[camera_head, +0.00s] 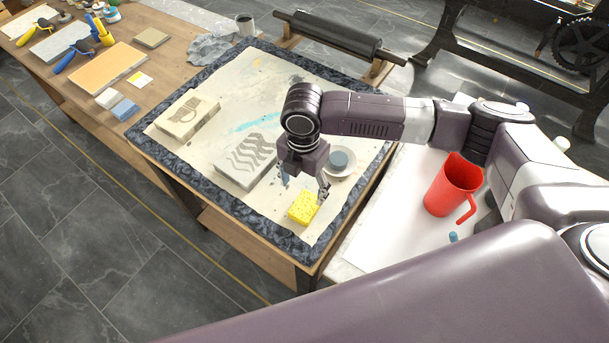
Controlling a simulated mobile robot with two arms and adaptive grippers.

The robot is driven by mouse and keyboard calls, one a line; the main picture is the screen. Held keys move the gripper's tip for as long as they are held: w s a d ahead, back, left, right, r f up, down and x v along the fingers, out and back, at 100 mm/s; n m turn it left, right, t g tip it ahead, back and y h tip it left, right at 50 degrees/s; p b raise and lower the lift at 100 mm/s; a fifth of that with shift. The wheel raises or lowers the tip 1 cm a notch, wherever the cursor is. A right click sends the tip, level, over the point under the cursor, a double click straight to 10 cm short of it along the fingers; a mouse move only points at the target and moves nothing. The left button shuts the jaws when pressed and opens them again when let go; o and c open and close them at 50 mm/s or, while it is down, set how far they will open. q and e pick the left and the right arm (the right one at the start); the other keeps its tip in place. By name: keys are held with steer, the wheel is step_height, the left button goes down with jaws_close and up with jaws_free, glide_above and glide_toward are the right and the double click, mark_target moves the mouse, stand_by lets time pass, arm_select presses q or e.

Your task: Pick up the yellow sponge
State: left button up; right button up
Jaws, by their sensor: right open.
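The yellow sponge (302,209) lies on the pale cloth near the front right corner of the mat on the table. My right gripper (305,187) points down just above and behind the sponge, open, with one finger close to its right side. I cannot tell whether that finger touches it. Nothing shows between the fingers. My left gripper is not in view.
Another printed block (187,117) lies farther left. A red jug (453,186) stands on the white surface at right.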

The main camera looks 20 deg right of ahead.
mark_target(305, 205)
steer(key=shift+d, duration=0.15)
steer(key=shift+s+a+f+p, duration=0.2)
steer(key=shift+s+f+p, duration=0.05)
steer(key=shift+s+f, duration=0.25)
steer(key=shift+s+a+f+p, duration=0.15)
steer(key=shift+s+f+p, duration=0.1)
steer(key=shift+s+f, duration=0.25)
steer(key=shift+s+d+f+p, duration=0.15)
steer(key=shift+f+p, duration=0.2)
steer(key=shift+f, duration=0.3)
steer(key=shift+w+d+f+p, duration=0.15)
steer(key=shift+f+p, duration=0.2)
steer(key=shift+f, duration=0.25)
step_height(305, 205, down, 2)
steer(key=shift+w, duration=0.15)
steer(key=shift+f, duration=0.1)
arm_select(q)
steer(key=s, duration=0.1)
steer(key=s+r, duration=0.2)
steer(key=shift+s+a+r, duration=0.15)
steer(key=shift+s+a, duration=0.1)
arm_select(e)
steer(key=c, duration=1)
